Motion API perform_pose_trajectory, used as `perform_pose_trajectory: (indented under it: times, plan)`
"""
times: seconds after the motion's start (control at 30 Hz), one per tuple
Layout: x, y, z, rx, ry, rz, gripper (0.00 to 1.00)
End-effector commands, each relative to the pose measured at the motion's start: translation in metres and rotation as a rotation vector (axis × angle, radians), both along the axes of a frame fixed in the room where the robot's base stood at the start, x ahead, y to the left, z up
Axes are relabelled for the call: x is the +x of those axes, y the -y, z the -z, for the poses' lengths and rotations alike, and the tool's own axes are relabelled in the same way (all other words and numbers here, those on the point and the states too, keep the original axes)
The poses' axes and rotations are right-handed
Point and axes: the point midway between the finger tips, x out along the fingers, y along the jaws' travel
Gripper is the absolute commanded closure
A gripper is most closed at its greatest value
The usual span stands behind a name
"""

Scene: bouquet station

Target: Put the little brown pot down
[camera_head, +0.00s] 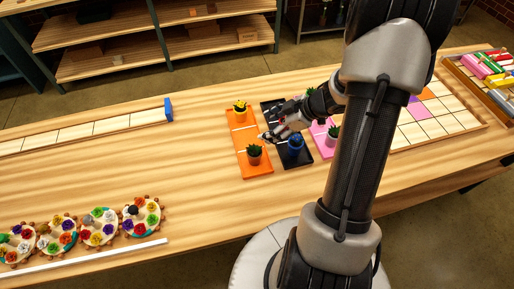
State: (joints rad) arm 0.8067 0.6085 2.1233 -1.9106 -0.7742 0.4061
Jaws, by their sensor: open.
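The little brown pot (254,159), with a dark green plant in it, stands upright on the front half of the orange mat (243,129). My gripper (268,137) is open, over the gap between the orange mat and the black mat (267,107). It is behind and to the right of the brown pot and seems apart from it. My gripper and arm hide part of the black mat.
A yellow pot (240,114) stands on the back of the orange mat. Several flower wreaths (140,216) lie at front left. The table's middle left is clear.

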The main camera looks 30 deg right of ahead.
Motion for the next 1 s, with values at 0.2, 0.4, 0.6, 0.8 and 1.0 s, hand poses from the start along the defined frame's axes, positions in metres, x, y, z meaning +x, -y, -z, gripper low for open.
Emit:
perform_pose_trajectory:
  times: [0.2,0.4,0.6,0.8,1.0]
  plan:
    - [0.060,0.026,-0.122,-0.345,0.150,0.330,0.37]
    - [0.021,0.007,-0.217,-0.430,0.159,0.679,0.37]
    - [-0.074,-0.064,-0.241,-0.281,-0.010,0.886,0.37]
    - [-0.159,-0.148,-0.227,-0.085,-0.236,0.868,0.37]
    - [-0.194,-0.184,-0.221,-0.006,-0.339,0.817,0.37]
